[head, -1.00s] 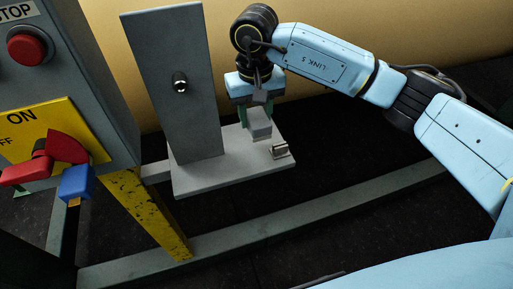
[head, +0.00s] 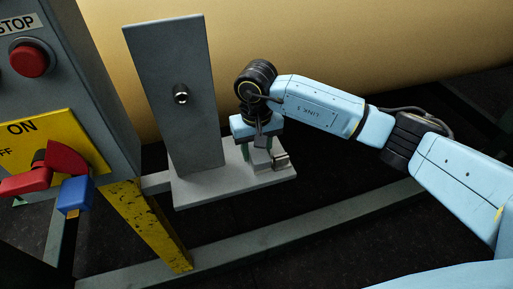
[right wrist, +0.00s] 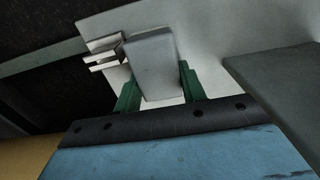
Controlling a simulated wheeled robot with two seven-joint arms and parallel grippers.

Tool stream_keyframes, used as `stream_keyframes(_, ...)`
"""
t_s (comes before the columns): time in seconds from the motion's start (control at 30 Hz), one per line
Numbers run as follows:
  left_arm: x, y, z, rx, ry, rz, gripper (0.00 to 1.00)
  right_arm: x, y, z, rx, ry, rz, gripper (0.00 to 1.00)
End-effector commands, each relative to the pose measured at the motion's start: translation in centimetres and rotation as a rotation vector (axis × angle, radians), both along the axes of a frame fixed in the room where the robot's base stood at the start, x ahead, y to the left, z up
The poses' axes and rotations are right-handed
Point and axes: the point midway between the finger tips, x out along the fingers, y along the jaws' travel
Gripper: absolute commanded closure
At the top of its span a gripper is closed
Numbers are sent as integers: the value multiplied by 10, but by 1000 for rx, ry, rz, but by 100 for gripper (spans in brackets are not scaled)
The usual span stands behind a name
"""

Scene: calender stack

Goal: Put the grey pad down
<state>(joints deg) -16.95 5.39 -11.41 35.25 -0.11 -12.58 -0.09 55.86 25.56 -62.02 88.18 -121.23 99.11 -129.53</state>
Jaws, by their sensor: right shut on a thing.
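The grey pad (head: 261,159) is a small block between the fingers of my right gripper (head: 259,155). In the right wrist view, the pad (right wrist: 152,62) shows with a green finger on each side, and my right gripper (right wrist: 158,90) is shut on it. The pad is low over the light grey base plate (head: 218,188), beside a small metal bracket (head: 281,161) on the plate's right end. I cannot tell whether the pad touches the plate. My left gripper is not in view.
A tall grey upright plate (head: 175,105) with a round metal knob stands on the base plate, left of my right gripper. A control box (head: 90,80) with red and blue levers is at the left. A large tan roll (head: 370,45) lies behind.

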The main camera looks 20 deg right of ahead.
Motion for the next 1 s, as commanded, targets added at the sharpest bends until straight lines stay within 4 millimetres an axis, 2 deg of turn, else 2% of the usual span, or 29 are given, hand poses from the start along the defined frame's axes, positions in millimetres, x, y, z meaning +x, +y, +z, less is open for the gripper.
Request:
stream_keyframes(0.03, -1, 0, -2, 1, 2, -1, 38, 0, 0, -2, 0, -1, 0, 87)
stream_keyframes(0.07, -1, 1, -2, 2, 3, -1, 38, 0, 0, -1, 0, 0, 0, 55)
stream_keyframes(0.2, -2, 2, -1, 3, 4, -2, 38, 0, 0, -1, 0, 0, 0, 38)
stream_keyframes(0.6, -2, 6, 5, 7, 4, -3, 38, 0, 0, 5, 1, 0, 0, 38)
stream_keyframes(0.77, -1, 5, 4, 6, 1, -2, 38, 1, 0, 34, -1, -6, 2, 38)
stream_keyframes(1.0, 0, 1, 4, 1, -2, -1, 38, 1, 0, 87, -1, -4, 0, 38)
